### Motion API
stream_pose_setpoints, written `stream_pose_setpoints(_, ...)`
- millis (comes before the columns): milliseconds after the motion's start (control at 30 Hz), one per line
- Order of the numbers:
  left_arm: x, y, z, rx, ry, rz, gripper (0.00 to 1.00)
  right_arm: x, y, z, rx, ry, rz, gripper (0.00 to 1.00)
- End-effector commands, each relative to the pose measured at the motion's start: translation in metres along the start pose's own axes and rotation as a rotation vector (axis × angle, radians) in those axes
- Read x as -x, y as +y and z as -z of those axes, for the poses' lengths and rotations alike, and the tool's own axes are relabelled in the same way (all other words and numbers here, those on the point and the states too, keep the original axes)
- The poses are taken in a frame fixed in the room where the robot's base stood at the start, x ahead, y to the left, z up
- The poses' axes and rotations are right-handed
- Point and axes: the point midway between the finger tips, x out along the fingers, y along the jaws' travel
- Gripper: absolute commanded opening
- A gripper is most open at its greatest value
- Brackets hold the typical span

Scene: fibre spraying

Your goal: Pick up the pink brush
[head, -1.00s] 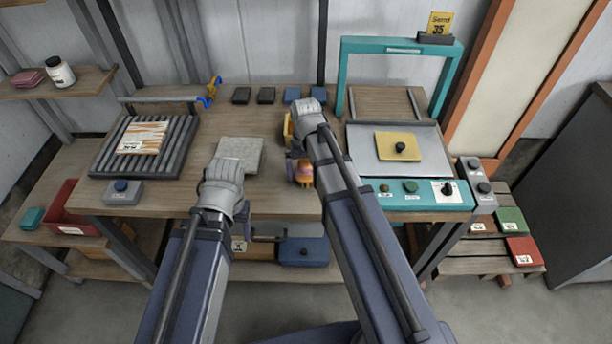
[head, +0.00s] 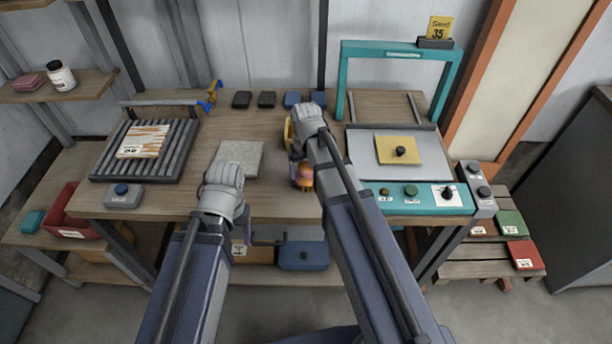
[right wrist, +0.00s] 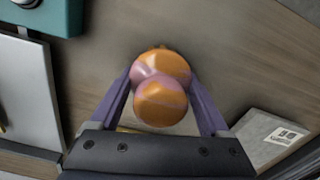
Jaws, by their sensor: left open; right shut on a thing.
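A rounded pink-and-orange thing, which I take for the pink brush (head: 304,174), is near the front middle of the wooden workbench (head: 270,200). In the right wrist view the brush (right wrist: 162,90) shows as two swirled lobes between the purple fingers of my right gripper (right wrist: 160,80). My right gripper (head: 297,163) is shut on it; its wrist partly covers the spot in the head view. I cannot tell whether the brush touches the bench. My left gripper (head: 222,190) is open over the front edge, left of the brush; its fingers are mostly hidden.
A grey square slab (head: 239,157) lies left of the brush, with a black roller rack (head: 110,165) further left. A teal press (head: 430,199) with a yellow pad (head: 398,150) stands on the right. A yellow thing (head: 289,131) is partly hidden behind my right wrist.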

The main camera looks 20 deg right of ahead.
Motion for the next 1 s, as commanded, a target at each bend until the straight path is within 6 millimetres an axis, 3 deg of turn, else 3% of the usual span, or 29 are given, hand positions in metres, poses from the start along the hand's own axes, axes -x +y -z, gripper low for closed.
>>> stream_pose_setpoints(267, 0.016, -0.002, -0.001, 0.0, 0.0, 0.0, 0.66, 0.016, 0.0, 0.0, 0.0, 0.0, 0.0, 0.12)
stream_pose_setpoints(800, 0.092, -0.009, -0.005, 0.0, 0.0, 0.0, 0.66, 0.092, 0.0, 0.0, 0.0, 0.0, 0.0, 0.12)
stream_pose_setpoints(1000, 0.1, -0.01, -0.006, 0.0, 0.0, 0.0, 0.66, 0.101, 0.0, 0.0, 0.0, 0.0, 0.0, 0.12)
